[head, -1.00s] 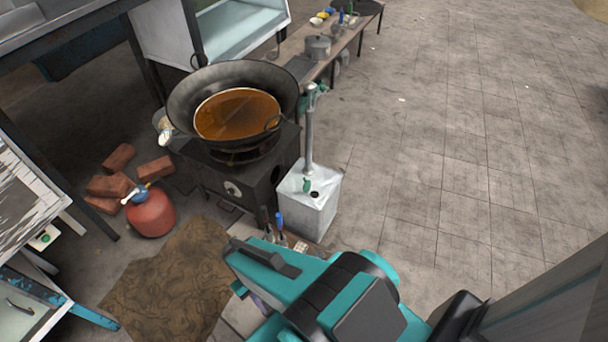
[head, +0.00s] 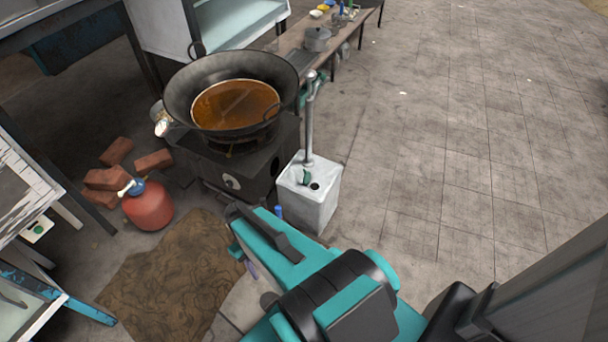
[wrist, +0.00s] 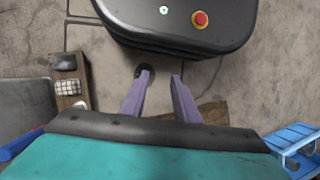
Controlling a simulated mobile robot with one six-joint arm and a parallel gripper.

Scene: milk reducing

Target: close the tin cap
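The tin (head: 306,201) is a pale metal, square can standing upright on the floor beside the stove. A tall metal pump pipe (head: 309,130) rises from its top. A small green cap (head: 305,177) shows on the top beside a dark round opening (head: 315,186); the cap appears to stand off the opening. My gripper (wrist: 160,73) shows two purple fingers apart with nothing between them in the wrist view. In the head view my arm reaches in front of the tin, and the fingers are mostly hidden. The tin is not seen in the wrist view.
A large wok (head: 185,95) of brown liquid sits on the dark stove (head: 255,175) behind the tin. A red gas cylinder (head: 150,207) and bricks (head: 115,178) lie left. A brown mat (head: 165,275) covers the floor ahead. The tiled floor on the right is clear.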

